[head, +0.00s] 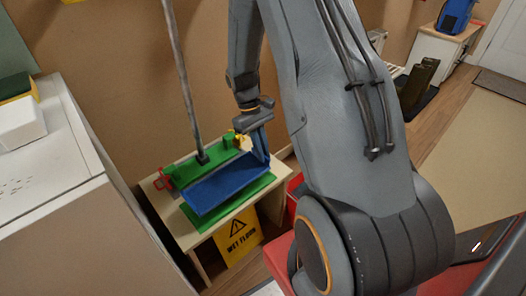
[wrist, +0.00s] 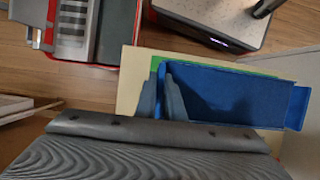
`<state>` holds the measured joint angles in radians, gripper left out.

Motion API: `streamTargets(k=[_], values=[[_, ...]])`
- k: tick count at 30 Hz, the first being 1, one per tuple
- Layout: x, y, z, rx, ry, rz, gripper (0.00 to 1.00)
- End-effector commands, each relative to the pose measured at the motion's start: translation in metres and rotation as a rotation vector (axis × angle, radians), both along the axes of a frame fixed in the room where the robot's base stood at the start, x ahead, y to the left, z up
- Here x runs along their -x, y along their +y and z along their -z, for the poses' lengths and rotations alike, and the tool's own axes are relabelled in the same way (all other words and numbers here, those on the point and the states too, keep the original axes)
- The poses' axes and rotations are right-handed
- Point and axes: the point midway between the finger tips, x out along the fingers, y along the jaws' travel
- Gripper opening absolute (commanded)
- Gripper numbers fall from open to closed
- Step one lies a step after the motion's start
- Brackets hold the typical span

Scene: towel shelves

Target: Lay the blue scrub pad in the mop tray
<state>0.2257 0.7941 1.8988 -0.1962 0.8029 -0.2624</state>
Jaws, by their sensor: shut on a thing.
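A long blue trough-like tray (head: 222,186) with raised sides lies over a green base on a small wooden table. It fills the right of the wrist view (wrist: 230,98), its inside dark. My gripper (head: 262,140) is at the tray's right end in the head view. In the wrist view its fingers (wrist: 162,95) point at the tray's left end and are shut on a blue piece there. I cannot tell whether that piece is the scrub pad or part of the tray. No separate blue pad stands out.
A thin pole (head: 181,80) rises from the table's back. A red part (head: 163,180) is at its left end. A yellow wet floor sign (head: 239,240) is in front below. A white cabinet (head: 60,170) stands left. Red bins or trays flank the right side.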

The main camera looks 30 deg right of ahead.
Motion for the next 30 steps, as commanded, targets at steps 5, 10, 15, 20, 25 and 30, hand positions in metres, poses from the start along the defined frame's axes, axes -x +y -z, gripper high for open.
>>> streamTargets(k=[5,10,15,20,25,30], values=[[0.0,0.0,-0.001,0.0,0.0,0.0,0.0],[0.0,0.0,0.0,0.0,0.0,0.0,0.0],[0.0,0.0,0.0,0.0,0.0,0.0,0.0],[0.0,0.0,0.002,0.0,0.0,0.0,0.0],[0.0,0.0,0.007,0.0,0.001,0.0,0.0],[0.0,0.0,0.012,0.0,0.0,0.0,0.0]])
